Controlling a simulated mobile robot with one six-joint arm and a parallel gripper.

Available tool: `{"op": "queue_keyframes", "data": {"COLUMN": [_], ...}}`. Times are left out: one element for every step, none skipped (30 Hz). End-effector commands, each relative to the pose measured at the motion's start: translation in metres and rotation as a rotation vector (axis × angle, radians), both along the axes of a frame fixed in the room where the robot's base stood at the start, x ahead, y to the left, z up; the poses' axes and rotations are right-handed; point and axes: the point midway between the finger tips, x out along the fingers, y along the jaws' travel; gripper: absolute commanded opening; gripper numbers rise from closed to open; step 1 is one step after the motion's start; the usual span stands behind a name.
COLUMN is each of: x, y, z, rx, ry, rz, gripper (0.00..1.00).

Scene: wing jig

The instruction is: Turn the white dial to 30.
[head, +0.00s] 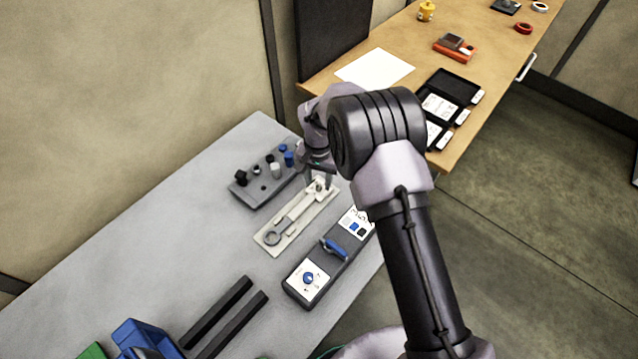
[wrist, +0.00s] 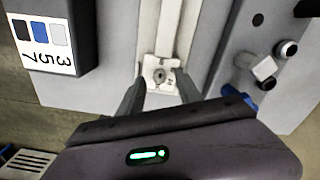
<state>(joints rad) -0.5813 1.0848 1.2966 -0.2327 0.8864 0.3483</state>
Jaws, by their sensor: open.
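A small white square piece with a round grey centre (wrist: 160,75) sits at one end of a pale tray (head: 268,240); it also shows in the head view (head: 318,188). I cannot read any numbers on it, nor tell for sure that it is the white dial. My gripper (wrist: 160,88) is open, its two fingers on either side of this piece in the wrist view. I cannot tell whether they touch it. In the head view, my gripper (head: 319,180) points down at this end of the tray, partly hidden by my arm.
A dark panel (head: 325,262) with a blue knob (head: 309,278) on a white plate and a blue lever (head: 335,248) lies close to the tray. A grey block (head: 262,190) with several pegs stands on the other side. Two black bars (head: 217,312) lie near the front.

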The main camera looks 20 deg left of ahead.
Motion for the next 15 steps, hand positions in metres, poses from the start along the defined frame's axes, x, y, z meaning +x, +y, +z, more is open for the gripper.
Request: {"op": "queue_keyframes", "data": {"x": [0.0001, 0.0002, 0.0002, 0.0003, 0.0003, 0.0003, 0.0003, 0.0003, 0.0003, 0.0003, 0.0003, 0.0003, 0.0003, 0.0003, 0.0003], "y": [-0.0001, -0.0001, -0.0001, -0.0001, -0.0001, -0.0001, -0.0001, -0.0001, -0.0001, -0.0001, -0.0001, -0.0001, -0.0002, -0.0002, -0.0001], "z": [-0.0066, -0.0092, -0.0119, -0.0134, -0.0145, -0.0155, -0.016, -0.0162, -0.0163, -0.0162, -0.0161, -0.016, -0.016, -0.016, -0.0159], "rx": [0.0, 0.0, 0.0, 0.0, 0.0, 0.0, 0.0, 0.0, 0.0, 0.0, 0.0, 0.0, 0.0, 0.0, 0.0], "ry": [0.0, 0.0, -0.001, -0.001, -0.001, -0.001, -0.001, -0.001, -0.001, -0.001, -0.001, -0.001, -0.001, -0.001, -0.001], "rz": [0.0, 0.0, 0.001, 0.0, 0.0, 0.0, 0.0, 0.0, 0.0, 0.0, 0.0, 0.0, 0.001, 0.0, 0.001], "gripper": [0.41, 0.41, 0.41, 0.41, 0.41, 0.41, 0.41, 0.41, 0.41, 0.41, 0.41, 0.41, 0.41, 0.4, 0.32]}}
